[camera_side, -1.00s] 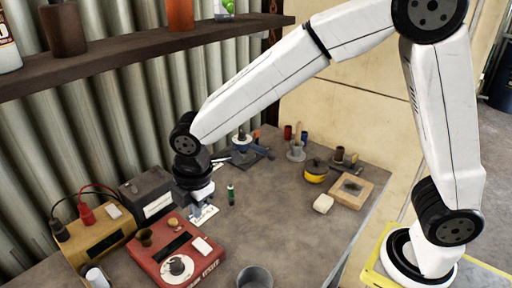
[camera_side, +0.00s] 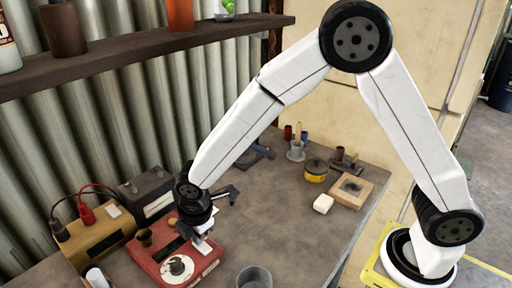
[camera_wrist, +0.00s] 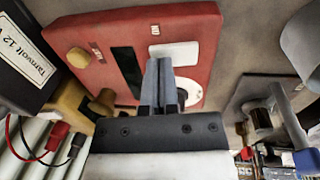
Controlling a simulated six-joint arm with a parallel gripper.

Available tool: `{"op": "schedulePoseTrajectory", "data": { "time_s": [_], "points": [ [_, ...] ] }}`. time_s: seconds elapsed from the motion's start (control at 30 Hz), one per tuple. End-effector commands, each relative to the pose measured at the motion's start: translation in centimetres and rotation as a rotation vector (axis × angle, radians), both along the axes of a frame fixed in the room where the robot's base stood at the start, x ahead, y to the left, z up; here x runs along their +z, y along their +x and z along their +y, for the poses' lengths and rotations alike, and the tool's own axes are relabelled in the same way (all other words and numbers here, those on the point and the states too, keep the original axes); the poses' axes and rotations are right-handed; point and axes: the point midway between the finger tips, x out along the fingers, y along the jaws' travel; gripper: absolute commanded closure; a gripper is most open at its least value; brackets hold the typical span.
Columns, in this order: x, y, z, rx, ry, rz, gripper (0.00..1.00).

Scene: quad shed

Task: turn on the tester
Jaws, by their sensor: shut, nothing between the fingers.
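The tester looks to be the red box (camera_side: 150,262) on the bench at the lower left of the side view. It has a dark window, a round white dial (camera_side: 178,265) and a small knob. The wrist view also shows the red box (camera_wrist: 205,25), with a white rectangular piece (camera_wrist: 173,52), a dark window (camera_wrist: 124,75) and a yellowish knob (camera_wrist: 78,57). My gripper (camera_side: 203,240) is over the right part of the box. In the wrist view, its fingers (camera_wrist: 160,65) are together and empty, pointing near the white piece. They hide part of the box; contact cannot be told.
A tan box (camera_side: 95,240) with red and black leads and a dark box (camera_side: 148,190) stand behind the tester. A grey cup (camera_side: 254,277) stands to its right. A yellow pot (camera_side: 315,172) and wooden tray (camera_side: 351,190) are farther back. The middle of the bench is clear.

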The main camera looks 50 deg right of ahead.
Motion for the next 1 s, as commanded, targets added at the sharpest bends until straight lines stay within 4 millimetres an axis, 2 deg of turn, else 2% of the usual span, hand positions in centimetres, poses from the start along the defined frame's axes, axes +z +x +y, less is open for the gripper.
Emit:
{"op": "schedulePoseTrajectory", "data": {
  "time_s": [0.5,1.0],
  "points": [
    [-0.51,0.26,-0.07,-0.005,-0.003,0.049,1.00],
    [-0.42,-0.49,-0.09,-0.001,-0.006,0.053,1.00]
  ]
}}
